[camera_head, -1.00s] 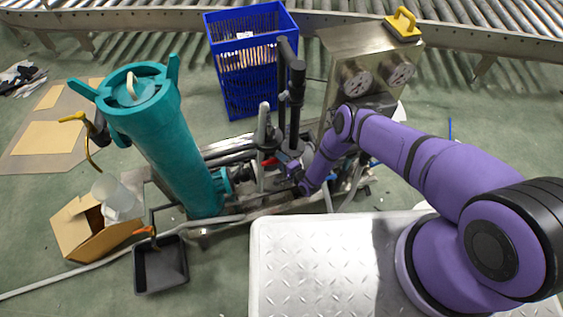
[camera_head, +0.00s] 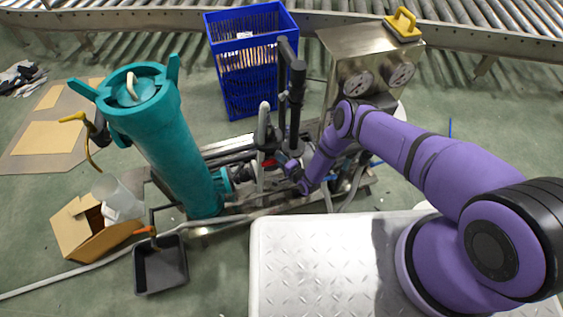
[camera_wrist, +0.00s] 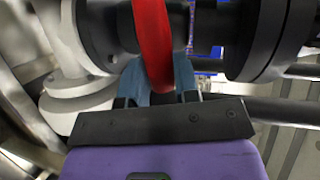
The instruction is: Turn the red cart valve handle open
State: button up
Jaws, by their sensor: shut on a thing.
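The red valve handle (camera_wrist: 153,40) fills the top middle of the wrist view, in front of a dark flanged pipe body. My gripper (camera_wrist: 158,78) is at the handle, with its blue fingers on either side of it and shut on it. In the head view a small bit of the red handle (camera_head: 268,163) shows on the cart's pipework, just left of my gripper (camera_head: 280,160). The fingertips are too small to make out there. The handle's far end and the valve stem are hidden.
A teal filter housing (camera_head: 165,135) stands left of the valve. A blue crate (camera_head: 247,75) and a steel box with gauges (camera_head: 345,48) stand behind. Black vertical pipes (camera_head: 297,95) rise close to my gripper. A black tray (camera_head: 160,270) lies on the floor.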

jog(key=n+h, duration=0.1)
jog(key=n, duration=0.1)
jog(key=a+r+n+h, duration=0.1)
jog(key=n, duration=0.1)
jog(key=r+n+h, duration=0.1)
jog(key=n+h, duration=0.1)
jog(key=shift+s+a+r, duration=0.15)
jog(key=shift+s+a, duration=0.15)
jog(key=n, duration=0.1)
jog(key=a+n+h, duration=0.1)
jog(key=n+h, duration=0.1)
jog(key=shift+s+a+r, duration=0.15)
jog(key=shift+s+r, duration=0.05)
jog(key=shift+r, duration=0.05)
jog(key=shift+s+a+n+t+h, duration=0.1)
jog(key=shift+a+n+t+h, duration=0.15)
jog(key=shift+n+h, duration=0.3)
jog(key=shift+s+a+n+t+h, duration=0.1)
jog(key=shift+a+n+t+h, duration=0.05)
jog(key=shift+n+t+h, duration=0.3)
jog(key=o, duration=0.9)
jog(key=shift+w+a, duration=0.1)
jog(key=v, duration=1)
jog(key=shift+s+a+r, duration=0.1)
jog(key=shift+s+r, duration=0.15)
jog(key=shift+s, duration=0.1)
